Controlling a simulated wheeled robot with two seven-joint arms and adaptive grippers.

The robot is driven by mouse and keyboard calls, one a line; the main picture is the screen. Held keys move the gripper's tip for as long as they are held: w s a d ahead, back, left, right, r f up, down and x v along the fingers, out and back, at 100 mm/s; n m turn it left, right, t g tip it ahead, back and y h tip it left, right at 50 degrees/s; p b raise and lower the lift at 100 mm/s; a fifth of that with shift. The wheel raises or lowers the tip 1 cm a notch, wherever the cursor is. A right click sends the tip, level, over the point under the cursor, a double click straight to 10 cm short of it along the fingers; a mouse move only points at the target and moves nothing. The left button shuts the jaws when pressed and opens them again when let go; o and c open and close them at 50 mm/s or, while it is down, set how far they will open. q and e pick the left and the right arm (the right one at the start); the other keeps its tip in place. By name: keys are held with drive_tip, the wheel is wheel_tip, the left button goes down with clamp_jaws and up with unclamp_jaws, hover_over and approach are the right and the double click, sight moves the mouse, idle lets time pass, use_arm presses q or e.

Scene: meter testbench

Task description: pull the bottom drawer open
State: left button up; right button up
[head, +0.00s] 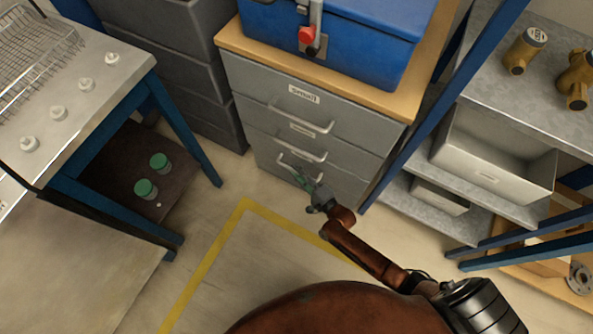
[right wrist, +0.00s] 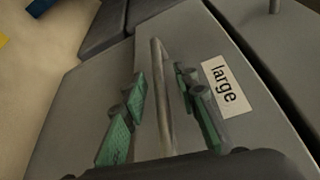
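My right gripper (head: 305,182) is at the bottom drawer's handle (head: 285,160). In the right wrist view the green-padded fingers of the right gripper (right wrist: 162,100) are open, one on each side of the handle bar (right wrist: 158,75), with gaps visible between pads and bar. My left gripper is not in view.
A blue toolbox (head: 335,40) stands on the cabinet's wooden top (head: 232,38). A workbench (head: 130,75) stands at left, a metal shelf rack (head: 515,115) at right. The floor in front, with yellow tape (head: 205,265), looks clear apart from my arm.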

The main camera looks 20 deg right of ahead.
clamp_jaws()
idle(0.3)
idle(0.5)
